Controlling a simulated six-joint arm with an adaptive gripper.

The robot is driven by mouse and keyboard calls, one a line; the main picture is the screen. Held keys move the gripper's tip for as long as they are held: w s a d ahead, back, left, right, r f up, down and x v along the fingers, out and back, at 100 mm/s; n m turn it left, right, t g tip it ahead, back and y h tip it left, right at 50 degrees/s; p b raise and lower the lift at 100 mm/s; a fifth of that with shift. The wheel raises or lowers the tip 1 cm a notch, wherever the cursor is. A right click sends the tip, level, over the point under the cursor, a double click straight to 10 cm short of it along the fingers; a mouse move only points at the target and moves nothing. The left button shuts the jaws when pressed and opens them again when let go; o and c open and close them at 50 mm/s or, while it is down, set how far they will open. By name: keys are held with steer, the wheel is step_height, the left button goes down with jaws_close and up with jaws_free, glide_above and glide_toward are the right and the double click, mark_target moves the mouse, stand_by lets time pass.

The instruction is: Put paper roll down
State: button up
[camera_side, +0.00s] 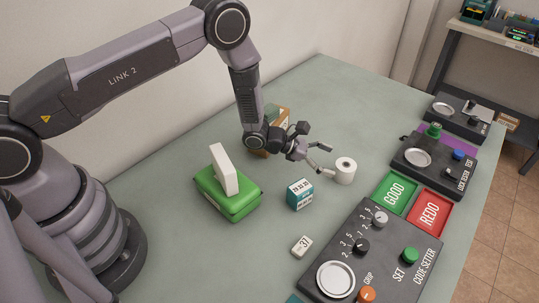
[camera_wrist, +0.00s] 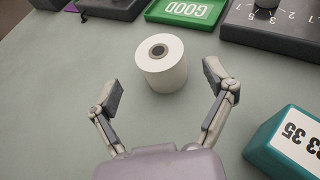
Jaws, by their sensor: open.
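The white paper roll (camera_side: 345,172) stands upright on the green-grey table, its hollow core facing up. In the wrist view the paper roll (camera_wrist: 162,62) is at the upper middle, ahead of the fingertips. My gripper (camera_side: 324,160) is open beside the roll, on its left in the side view. In the wrist view my gripper (camera_wrist: 163,88) has its two fingers spread wide, with the roll centred just beyond the gap. Nothing is held, and the roll looks clear of both fingers.
A teal box (camera_side: 300,194) stands near the gripper. A small white block (camera_side: 302,246), a green case with a white block on top (camera_side: 225,172), and a brown box (camera_side: 283,117) are around. Green GOOD (camera_side: 395,193) and red REDO (camera_side: 430,211) trays and dark control panels (camera_side: 375,256) line the right.

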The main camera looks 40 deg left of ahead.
steer(key=v, duration=0.7)
steer(key=s+r+m+g+h, duration=0.1)
steer(key=s+r+m+g, duration=0.2)
steer(key=s+r+m, duration=0.65)
steer(key=s+r+m+g+h, duration=0.15)
steer(key=r+m+g, duration=0.25)
steer(key=r, duration=1.1)
steer(key=s+a+r+m+t+y, duration=0.2)
steer(key=s+a+r+m+y, duration=0.3)
steer(key=s+a, duration=0.4)
steer(key=s+a+r+m+t+y, duration=0.2)
steer(key=s+a+r+m+y, duration=0.3)
steer(key=s+a+y, duration=0.3)
steer(key=s+a+m, duration=0.1)
steer(key=s, duration=0.3)
steer(key=shift+s+m+t, duration=0.15)
steer(key=shift+m+t, duration=0.2)
steer(key=shift+t, duration=0.05)
